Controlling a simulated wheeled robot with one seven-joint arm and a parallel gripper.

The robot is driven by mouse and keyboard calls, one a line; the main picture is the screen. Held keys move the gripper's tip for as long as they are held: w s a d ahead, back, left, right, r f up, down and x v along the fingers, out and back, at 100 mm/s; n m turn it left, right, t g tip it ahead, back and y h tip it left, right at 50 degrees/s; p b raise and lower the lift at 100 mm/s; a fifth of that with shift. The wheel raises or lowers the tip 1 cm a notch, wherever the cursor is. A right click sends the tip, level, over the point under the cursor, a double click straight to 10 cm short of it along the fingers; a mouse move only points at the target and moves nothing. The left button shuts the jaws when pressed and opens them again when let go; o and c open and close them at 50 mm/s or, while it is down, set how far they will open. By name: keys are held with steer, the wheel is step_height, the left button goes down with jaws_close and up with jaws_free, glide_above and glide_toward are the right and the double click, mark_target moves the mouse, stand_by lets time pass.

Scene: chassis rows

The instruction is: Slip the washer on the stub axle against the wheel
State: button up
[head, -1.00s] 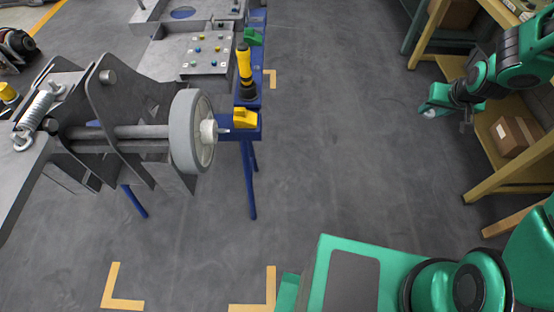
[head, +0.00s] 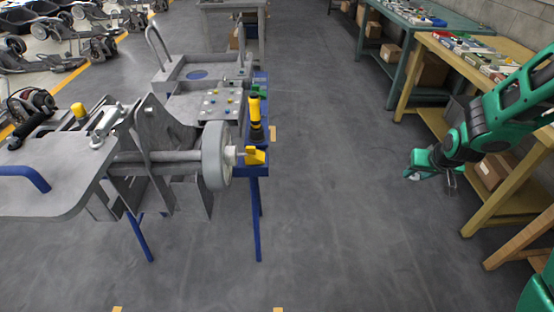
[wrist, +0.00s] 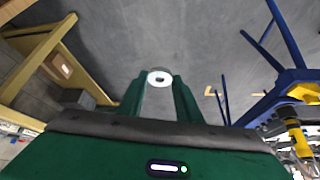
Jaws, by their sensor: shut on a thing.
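The wheel (head: 216,156) is a grey disc on the right side of the chassis at left in the head view. The stub axle (head: 241,152) sticks out to the right from its hub. My gripper (head: 416,176) is at the right of the head view, well apart from the wheel, beside the wooden bench. In the wrist view my gripper (wrist: 160,84) is shut on the washer (wrist: 158,77), a pale ring with a dark hole held at the fingertips. In the head view the washer is too small to make out clearly.
A wooden bench (head: 465,115) with a cardboard box (head: 492,170) stands at right. The grey floor (head: 330,180) between is clear.

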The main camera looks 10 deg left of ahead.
steer(key=a+f+y, duration=0.3)
steer(key=a+f, duration=0.1)
steer(key=a, duration=0.7)
steer(key=m+g+y, duration=0.2)
steer(key=m+y, duration=0.3)
steer(key=y, duration=0.8)
glide_toward(240, 155)
steer(key=shift+w+a+f, duration=0.3)
steer(key=shift+w+a, duration=0.4)
steer(key=shift+w, duration=0.05)
steer(key=shift+w+a+f, duration=0.3)
steer(key=shift+w+a, duration=0.35)
steer(key=shift+w, duration=0.1)
steer(key=shift+s, duration=0.15)
steer(key=shift+s+a+r, duration=0.1)
steer(key=shift+s+a, duration=0.15)
steer(key=shift+a, duration=0.8)
steer(key=shift+s+a, duration=0.25)
steer(key=shift+a, duration=0.8)
